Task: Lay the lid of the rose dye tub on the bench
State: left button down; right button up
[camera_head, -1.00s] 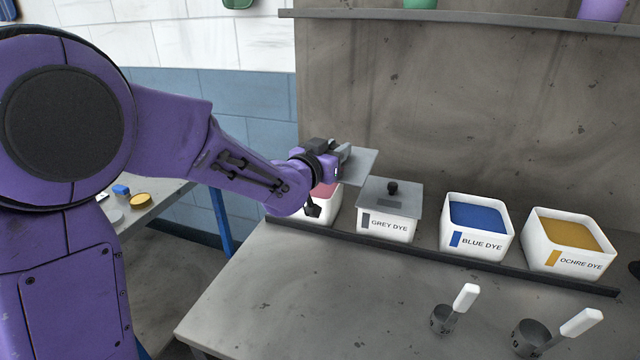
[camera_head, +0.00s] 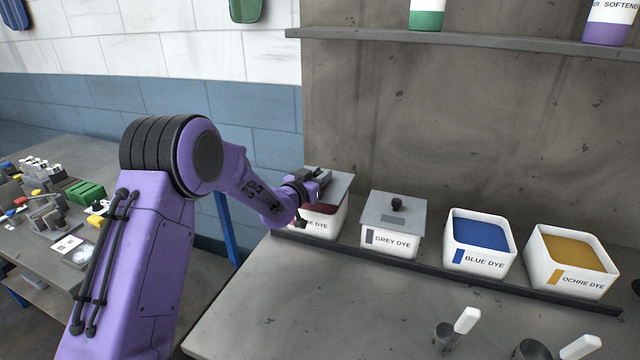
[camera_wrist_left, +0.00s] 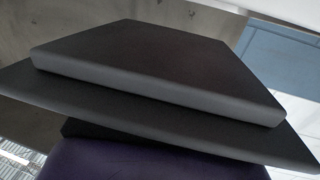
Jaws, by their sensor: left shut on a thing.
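The rose dye tub (camera_head: 323,224) is the leftmost white tub in the row at the back of the bench (camera_head: 300,295). Its label is partly hidden by my arm, and dark red dye shows under the lid. The grey lid (camera_head: 338,188) is over the tub's top, with a gap showing at the front. I cannot tell whether it touches the rim. My left gripper (camera_head: 318,182) is shut on the lid from the left. In the left wrist view, dark slab-like shapes fill most of the picture, and I cannot tell what they are. My right gripper is not in view.
The lidded grey dye tub (camera_head: 391,240) stands close on the right, then the open blue (camera_head: 478,264) and ochre (camera_head: 568,284) tubs. A dark ledge (camera_head: 430,264) runs along their front. Two scoops stand front right. The bench's front left is clear.

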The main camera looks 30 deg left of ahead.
pick_arm(q)
jog(key=f, duration=0.1)
jog(key=f+p, duration=0.1)
jog(key=a+f+p, duration=0.1)
jog(key=shift+w+f, duration=0.25)
jog(key=shift+w, duration=0.05)
jog(key=shift+f, duration=0.2)
jog(key=shift+d, duration=0.15)
jog(key=shift+f+b, duration=0.2)
jog(key=shift+b, duration=0.25)
jog(key=c, duration=0.9)
grip_release()
